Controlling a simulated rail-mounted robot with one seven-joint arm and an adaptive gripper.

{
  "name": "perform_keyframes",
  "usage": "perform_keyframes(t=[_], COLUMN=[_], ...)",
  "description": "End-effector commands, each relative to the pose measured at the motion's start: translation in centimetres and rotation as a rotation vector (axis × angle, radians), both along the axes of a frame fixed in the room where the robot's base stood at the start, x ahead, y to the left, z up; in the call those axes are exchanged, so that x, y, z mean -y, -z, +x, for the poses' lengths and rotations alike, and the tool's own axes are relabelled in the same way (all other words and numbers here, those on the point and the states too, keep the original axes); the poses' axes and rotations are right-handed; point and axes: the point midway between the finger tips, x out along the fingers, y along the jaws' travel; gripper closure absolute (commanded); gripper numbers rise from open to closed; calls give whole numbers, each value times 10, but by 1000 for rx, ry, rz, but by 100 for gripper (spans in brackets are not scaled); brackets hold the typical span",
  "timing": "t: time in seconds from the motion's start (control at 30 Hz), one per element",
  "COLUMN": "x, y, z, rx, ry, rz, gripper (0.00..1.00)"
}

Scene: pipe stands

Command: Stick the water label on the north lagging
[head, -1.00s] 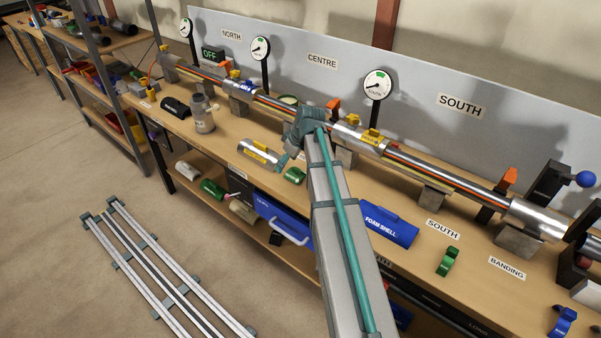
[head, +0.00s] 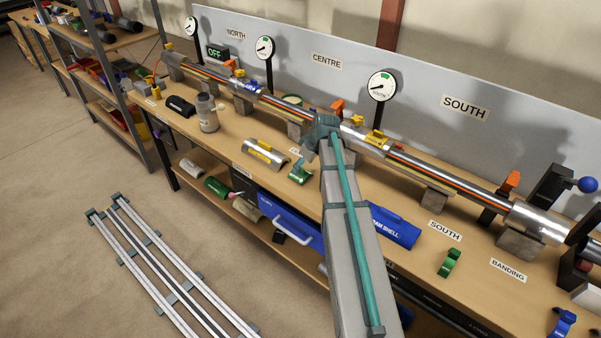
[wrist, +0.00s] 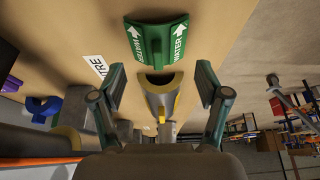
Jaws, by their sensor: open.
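The green water label (head: 299,173), a curved clip with white arrows and the word WATER, lies on the bench below the centre of the pipe. In the wrist view, the water label (wrist: 157,42) is ahead of my open, empty gripper (wrist: 160,88), roughly between the lines of its fingers and apart from them. In the head view my arm mostly hides the gripper. The silver north lagging (head: 245,87) is on the pipe at the back left, near the NORTH sign (head: 236,35); a blue piece sits on it.
A silver half shell with a yellow handle (head: 265,153) lies left of the label. A grey canister (head: 208,113) and a black clip (head: 180,106) stand farther left. Gauges on posts and orange levers rise along the pipe. A blue foam shell (head: 393,226) lies at the bench front.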

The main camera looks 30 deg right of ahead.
Motion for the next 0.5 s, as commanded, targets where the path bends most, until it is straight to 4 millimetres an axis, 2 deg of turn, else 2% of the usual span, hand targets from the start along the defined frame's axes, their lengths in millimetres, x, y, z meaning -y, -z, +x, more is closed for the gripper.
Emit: perform_keyframes(t=[0.3, 0.5], x=[-3, -4], y=[31, 37], z=[13, 14], rx=[0, 0], ry=[1, 0], rz=[0, 0], gripper=[25, 25])
